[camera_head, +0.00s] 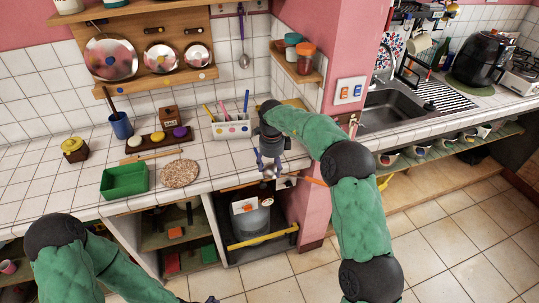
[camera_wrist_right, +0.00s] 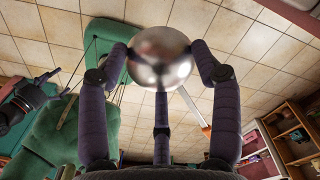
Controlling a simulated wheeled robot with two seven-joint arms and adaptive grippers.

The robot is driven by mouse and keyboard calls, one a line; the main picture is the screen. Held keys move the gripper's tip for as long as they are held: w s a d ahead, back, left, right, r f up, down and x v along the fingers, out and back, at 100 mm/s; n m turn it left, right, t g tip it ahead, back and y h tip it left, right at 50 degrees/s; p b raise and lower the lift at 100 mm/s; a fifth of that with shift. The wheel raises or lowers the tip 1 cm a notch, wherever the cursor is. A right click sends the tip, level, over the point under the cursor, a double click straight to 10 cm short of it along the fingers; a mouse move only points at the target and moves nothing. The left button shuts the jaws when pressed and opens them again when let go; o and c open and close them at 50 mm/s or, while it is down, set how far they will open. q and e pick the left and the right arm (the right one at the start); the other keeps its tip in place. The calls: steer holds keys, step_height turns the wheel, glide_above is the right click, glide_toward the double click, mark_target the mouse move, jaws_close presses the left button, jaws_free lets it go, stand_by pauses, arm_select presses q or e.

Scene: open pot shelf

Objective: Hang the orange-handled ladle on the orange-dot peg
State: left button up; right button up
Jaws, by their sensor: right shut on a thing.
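My right gripper (camera_head: 270,172) is over the counter's front edge, shut on the ladle. In the right wrist view its fingers (camera_wrist_right: 162,62) close around the round steel bowl (camera_wrist_right: 162,52). The ladle's orange handle (camera_wrist_right: 206,130) shows beyond the fingers there. In the head view the handle (camera_head: 313,181) sticks out to the right, past the counter edge. My left gripper (camera_head: 211,299) barely shows at the bottom edge, and its jaws are unclear. I cannot make out which peg carries an orange dot.
A wooden rack (camera_head: 152,77) holds lids on the back wall. A purple-handled utensil (camera_head: 243,50) hangs right of it. A white dotted holder (camera_head: 231,129), green tray (camera_head: 125,180) and round cork mat (camera_head: 180,173) stand on the counter. A pink pillar (camera_head: 328,90) stands right of the gripper.

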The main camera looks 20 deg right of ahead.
steer(key=s+a+f+n, duration=0.1)
steer(key=s+f+n, duration=0.3)
steer(key=s+n, duration=0.5)
steer(key=s+a+f+n, duration=0.1)
steer(key=s+f+n, duration=0.4)
steer(key=s+n, duration=0.5)
steer(key=n, duration=0.6)
steer(key=shift+s+f+n, duration=0.25)
steer(key=shift+f+n, duration=0.05)
steer(key=shift+n, duration=0.1)
